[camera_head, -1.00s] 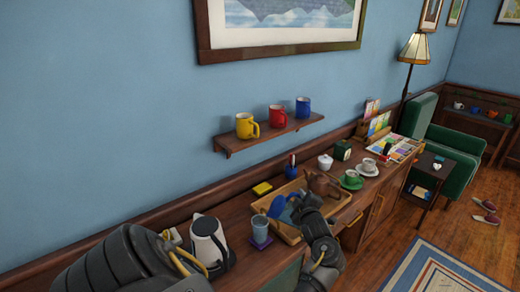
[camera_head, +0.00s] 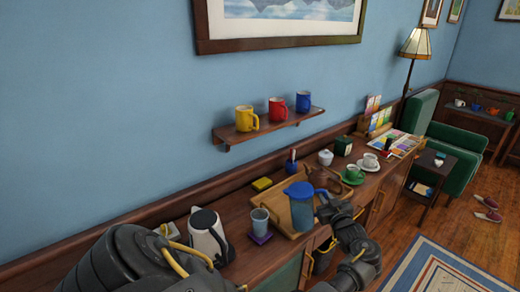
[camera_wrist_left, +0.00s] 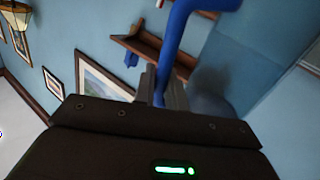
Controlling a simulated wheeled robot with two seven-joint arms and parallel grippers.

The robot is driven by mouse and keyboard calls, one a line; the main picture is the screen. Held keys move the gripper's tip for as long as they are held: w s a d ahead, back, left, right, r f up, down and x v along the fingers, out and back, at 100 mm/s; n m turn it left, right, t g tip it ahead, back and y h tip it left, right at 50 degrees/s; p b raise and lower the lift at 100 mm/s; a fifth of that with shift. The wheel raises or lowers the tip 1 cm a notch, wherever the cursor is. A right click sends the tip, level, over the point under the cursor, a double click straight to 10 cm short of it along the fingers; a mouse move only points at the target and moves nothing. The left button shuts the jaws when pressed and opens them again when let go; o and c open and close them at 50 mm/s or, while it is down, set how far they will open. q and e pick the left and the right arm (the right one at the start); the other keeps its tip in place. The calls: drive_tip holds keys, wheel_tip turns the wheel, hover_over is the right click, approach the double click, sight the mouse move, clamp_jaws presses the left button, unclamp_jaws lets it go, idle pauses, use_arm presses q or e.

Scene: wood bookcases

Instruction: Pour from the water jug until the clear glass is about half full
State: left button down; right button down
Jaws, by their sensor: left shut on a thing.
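The water jug (camera_head: 302,212) is see-through blue with a blue lid and stands upright in the head view, in front of the wooden tray. I cannot tell whether its base touches anything. My left gripper (camera_head: 325,206) is shut on the jug's handle, at its right side. In the left wrist view the blue handle (camera_wrist_left: 175,45) runs between the fingers (camera_wrist_left: 162,88). The clear glass (camera_head: 260,221) stands upright on a purple coaster (camera_head: 260,238), left of the jug and apart from it. Its water level is too small to tell. My right gripper is not in view.
A white and black kettle (camera_head: 206,236) stands left of the glass. The wooden tray (camera_head: 278,214) holds a brown teapot (camera_head: 321,180). A yellow block (camera_head: 262,184) and a pen cup (camera_head: 291,167) lie behind. A wall shelf (camera_head: 268,130) carries mugs.

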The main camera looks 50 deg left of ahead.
use_arm(q)
drive_tip(key=shift+w+d+f+m+b, duration=0.15)
drive_tip(key=shift+w+f+m+b, duration=0.1)
drive_tip(key=shift+f+m+b, duration=0.15)
drive_tip(key=shift+w+d+f+m+b, duration=0.15)
drive_tip(key=shift+w+f+m+b, duration=0.1)
drive_tip(key=shift+f+m, duration=0.25)
drive_tip(key=shift+r, duration=0.1)
wheel_tip(320, 180, up, 5)
drive_tip(key=p, duration=0.4)
drive_tip(key=shift+s, duration=0.1)
